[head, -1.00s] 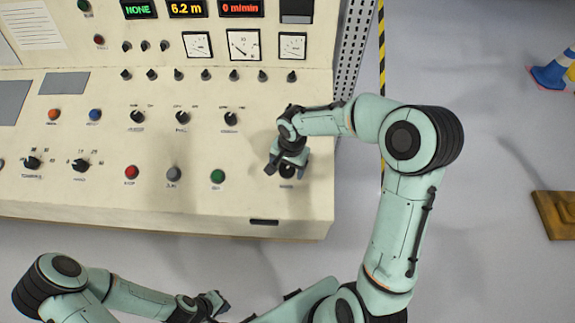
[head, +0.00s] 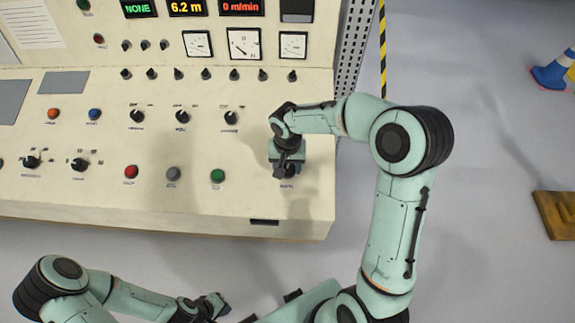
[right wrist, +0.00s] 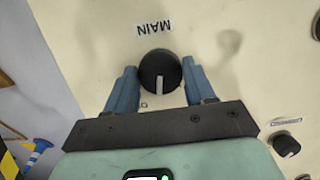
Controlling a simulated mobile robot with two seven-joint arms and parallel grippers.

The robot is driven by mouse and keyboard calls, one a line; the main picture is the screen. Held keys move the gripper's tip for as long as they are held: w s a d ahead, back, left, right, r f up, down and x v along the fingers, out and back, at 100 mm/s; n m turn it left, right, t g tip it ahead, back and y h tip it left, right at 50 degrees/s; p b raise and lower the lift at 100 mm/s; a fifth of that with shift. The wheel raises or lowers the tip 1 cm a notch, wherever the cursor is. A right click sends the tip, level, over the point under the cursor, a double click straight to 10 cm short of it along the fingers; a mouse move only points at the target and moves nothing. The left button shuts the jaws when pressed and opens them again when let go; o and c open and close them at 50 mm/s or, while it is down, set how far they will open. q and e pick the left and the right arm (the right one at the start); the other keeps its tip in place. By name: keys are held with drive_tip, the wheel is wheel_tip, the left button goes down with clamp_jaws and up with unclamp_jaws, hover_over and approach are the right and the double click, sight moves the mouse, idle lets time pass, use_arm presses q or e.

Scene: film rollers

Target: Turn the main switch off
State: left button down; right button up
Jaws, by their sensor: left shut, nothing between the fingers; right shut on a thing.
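The main switch is a black round knob (right wrist: 160,72) with a pale pointer line, under a label reading MAIN (right wrist: 154,28) in the right wrist view, where the label appears upside down. My right gripper (right wrist: 160,85) has one finger on each side of the knob and is shut on it. In the head view my right gripper (head: 287,168) covers most of the knob at the lower right of the console. My left gripper (head: 218,304) is shut and empty, low in the head view, off the console's front edge.
The beige console (head: 120,205) carries a red button (head: 131,172), a grey button (head: 173,174), a green button (head: 217,176) and several black knobs. Displays (head: 187,8) and dials (head: 243,43) are at the back. A blue-and-white cone (head: 553,74) stands on the floor at right.

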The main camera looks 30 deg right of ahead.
drive_tip(key=n, duration=0.4)
drive_tip(key=shift+a+h, duration=0.1)
drive_tip(key=shift+h, duration=0.3)
use_arm(q)
drive_tip(key=shift+s+f+b, duration=0.4)
drive_tip(key=shift+f, duration=0.1)
use_arm(e)
drive_tip(key=n+h, duration=0.1)
drive_tip(key=n, duration=0.4)
drive_tip(key=o, duration=1.1)
drive_tip(key=shift+c, duration=0.2)
drive_tip(key=shift+r, duration=0.1)
use_arm(q)
drive_tip(key=shift+w+r+p, duration=0.55)
drive_tip(key=shift+w+r, duration=0.05)
drive_tip(key=shift+r, duration=0.1)
use_arm(e)
wheel_tip(320, 180, up, 13)
drive_tip(key=a, duration=0.2)
drive_tip(key=shift+a, duration=0.25)
use_arm(q)
drive_tip(key=shift+s, duration=0.1)
